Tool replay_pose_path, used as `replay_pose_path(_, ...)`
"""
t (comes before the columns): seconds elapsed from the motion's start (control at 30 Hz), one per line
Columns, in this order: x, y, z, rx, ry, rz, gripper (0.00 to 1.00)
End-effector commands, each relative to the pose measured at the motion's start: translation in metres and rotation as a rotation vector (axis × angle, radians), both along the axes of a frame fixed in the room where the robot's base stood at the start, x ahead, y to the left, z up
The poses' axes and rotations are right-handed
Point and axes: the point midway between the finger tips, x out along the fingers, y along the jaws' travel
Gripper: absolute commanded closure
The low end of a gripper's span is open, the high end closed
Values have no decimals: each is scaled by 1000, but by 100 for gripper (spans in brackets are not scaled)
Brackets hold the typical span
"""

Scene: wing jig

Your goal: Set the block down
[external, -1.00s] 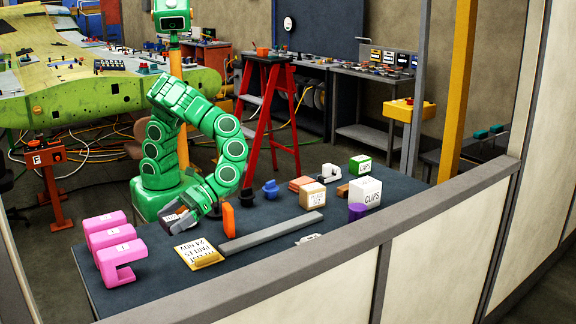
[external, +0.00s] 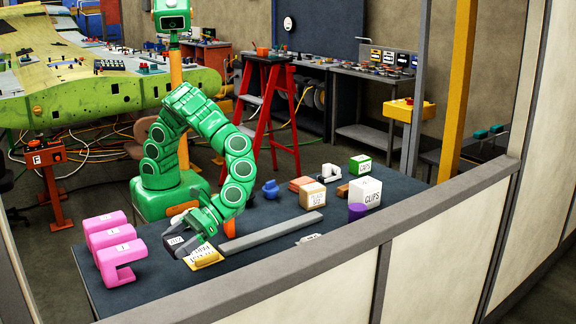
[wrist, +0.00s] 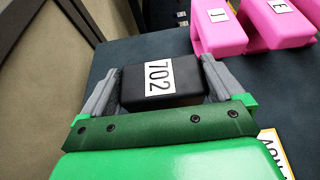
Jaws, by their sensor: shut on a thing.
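The black block (external: 174,240) has a white label reading 702, which is clear in the wrist view (wrist: 160,78). My gripper (external: 184,247) is shut on the block, with one grey finger on each side of it in the wrist view (wrist: 160,88). The block is low over the near left part of the dark tabletop (external: 165,284), between the pink pieces and the yellow placard. I cannot tell whether it touches the table.
Pink C-shaped pieces (external: 118,262) stand close on the left. A yellow placard (external: 203,259) lies just right of my gripper, partly covered. A grey bar (external: 272,234) lies further right. Bare table lies in front of the block, up to the partition (external: 290,280).

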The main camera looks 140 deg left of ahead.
Motion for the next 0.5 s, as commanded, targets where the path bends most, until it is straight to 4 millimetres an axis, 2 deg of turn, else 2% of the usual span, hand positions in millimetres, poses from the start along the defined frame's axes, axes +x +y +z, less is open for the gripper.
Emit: replay_pose_path(0.5,35,-10,-21,-2,-3,-2,60)
